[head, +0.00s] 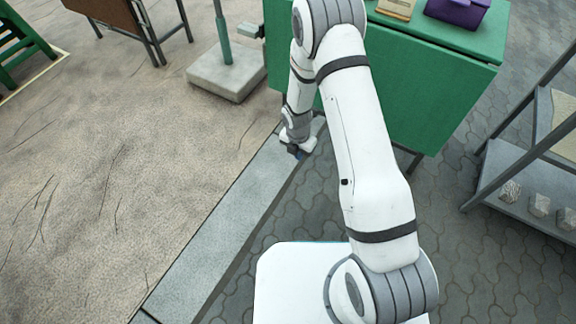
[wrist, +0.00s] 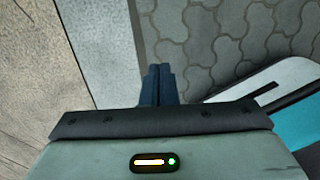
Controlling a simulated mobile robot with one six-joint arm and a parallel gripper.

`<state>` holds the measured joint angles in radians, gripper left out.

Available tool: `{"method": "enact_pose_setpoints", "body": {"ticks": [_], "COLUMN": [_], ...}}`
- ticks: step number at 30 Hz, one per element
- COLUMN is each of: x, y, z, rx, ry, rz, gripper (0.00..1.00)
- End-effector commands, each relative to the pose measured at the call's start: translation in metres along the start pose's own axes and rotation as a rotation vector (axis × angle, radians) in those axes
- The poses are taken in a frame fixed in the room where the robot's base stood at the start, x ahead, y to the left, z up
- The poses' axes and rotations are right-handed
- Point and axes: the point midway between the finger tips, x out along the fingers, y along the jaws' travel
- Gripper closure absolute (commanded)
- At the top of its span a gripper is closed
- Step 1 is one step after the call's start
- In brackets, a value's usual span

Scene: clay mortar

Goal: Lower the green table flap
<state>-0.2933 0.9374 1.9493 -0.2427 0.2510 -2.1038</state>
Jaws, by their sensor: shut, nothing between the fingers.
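The green table (head: 467,39) stands at the top of the head view, partly hidden behind my arm. A green panel (head: 425,105) hangs roughly upright below the table's near edge; it looks like the flap, in a lowered position. My gripper (head: 299,155) points down over the grey stone strip, left of the panel and apart from it. In the wrist view its dark fingers (wrist: 158,83) are together with nothing between them. The table and flap are out of the wrist view.
A purple bag (head: 458,12) and a tan object (head: 396,8) lie on the green table. A grey shelf (head: 520,185) with stones stands at right. A pole on a concrete base (head: 227,72) stands behind my gripper. Open sandy ground (head: 110,150) lies left of the stone strip (head: 225,225).

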Motion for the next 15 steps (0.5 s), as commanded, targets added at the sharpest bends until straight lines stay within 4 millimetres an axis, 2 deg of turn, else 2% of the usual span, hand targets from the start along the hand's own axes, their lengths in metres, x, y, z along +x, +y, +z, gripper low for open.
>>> {"method": "enact_pose_setpoints", "body": {"ticks": [4, 7, 15], "x": [0.005, -0.008, -0.018], "y": [0.005, 0.006, 0.008], "z": [-0.024, -0.049, -0.101], "rx": [-0.003, -0.008, -0.006], "ry": [0.002, 0.002, 0.001], "rz": [-0.002, -0.002, -0.001], "gripper": [1.0, 1.0, 1.0]}}
